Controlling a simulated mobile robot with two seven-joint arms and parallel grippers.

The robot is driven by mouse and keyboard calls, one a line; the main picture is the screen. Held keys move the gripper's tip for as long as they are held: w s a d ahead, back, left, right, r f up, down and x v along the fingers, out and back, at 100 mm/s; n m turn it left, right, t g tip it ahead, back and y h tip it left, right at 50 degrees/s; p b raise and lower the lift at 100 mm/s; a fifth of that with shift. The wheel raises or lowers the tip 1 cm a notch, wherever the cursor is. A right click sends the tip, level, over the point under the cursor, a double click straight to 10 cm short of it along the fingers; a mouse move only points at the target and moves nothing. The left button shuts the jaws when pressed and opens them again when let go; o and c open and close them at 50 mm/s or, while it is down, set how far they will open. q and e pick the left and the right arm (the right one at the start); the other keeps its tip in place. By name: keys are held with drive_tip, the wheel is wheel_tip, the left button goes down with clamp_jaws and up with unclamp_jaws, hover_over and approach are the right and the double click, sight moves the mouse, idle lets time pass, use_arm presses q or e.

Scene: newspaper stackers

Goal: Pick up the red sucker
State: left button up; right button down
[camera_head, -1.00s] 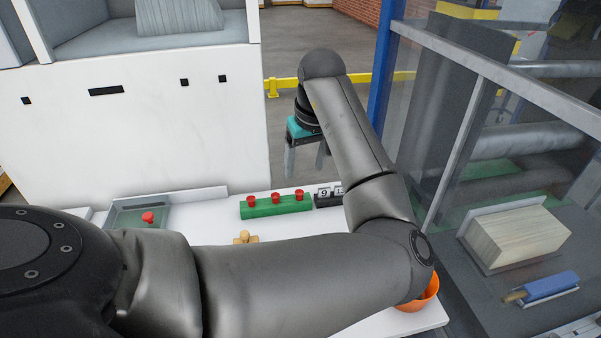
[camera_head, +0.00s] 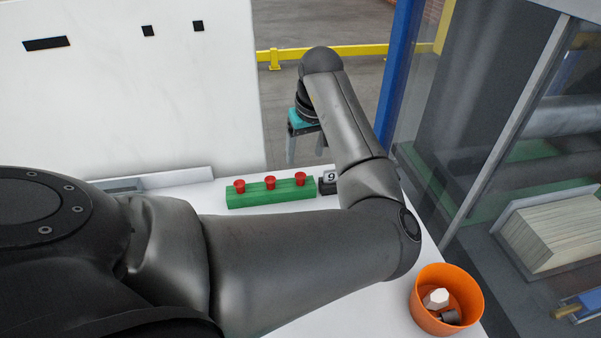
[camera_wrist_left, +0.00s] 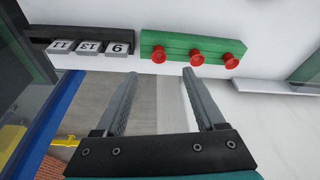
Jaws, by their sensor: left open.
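Three red suckers stand in a row on a green block (camera_head: 245,200): a left one (camera_head: 239,186), a middle one (camera_head: 270,182) and a right one (camera_head: 300,178). In the left wrist view the same suckers (camera_wrist_left: 196,57) line the near edge of the green block (camera_wrist_left: 176,40). My left gripper (camera_head: 306,157) is open and empty, beyond the block in the head view. In the left wrist view its fingertips (camera_wrist_left: 161,75) are apart, just short of the suckers and touching none. My right gripper is not in view.
A black rack with number tiles (camera_head: 329,183) adjoins the green block's right end. An orange bowl (camera_head: 422,312) with small parts stands at the table's right corner. A glass-walled machine is on the right. My left arm covers much of the white table (camera_head: 345,315).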

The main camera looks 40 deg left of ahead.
use_arm(q)
hover_over(301, 176)
drive_tip(key=s+d, duration=0.1)
drive_tip(key=d, duration=0.1)
drive_tip(key=x, duration=0.4)
drive_tip(key=shift+s+d+f, duration=0.2)
drive_tip(key=shift+s+d, duration=0.05)
drive_tip(key=b+x, duration=0.1)
drive_tip(key=x, duration=0.4)
drive_tip(key=shift+w+a+b, duration=0.1)
drive_tip(key=shift+w+b, duration=0.05)
drive_tip(key=shift+b, duration=0.15)
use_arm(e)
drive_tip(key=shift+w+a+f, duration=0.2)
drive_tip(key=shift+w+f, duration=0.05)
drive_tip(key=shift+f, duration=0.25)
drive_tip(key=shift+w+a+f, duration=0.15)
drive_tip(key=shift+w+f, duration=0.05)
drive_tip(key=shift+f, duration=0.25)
use_arm(q)
clamp_jaws()
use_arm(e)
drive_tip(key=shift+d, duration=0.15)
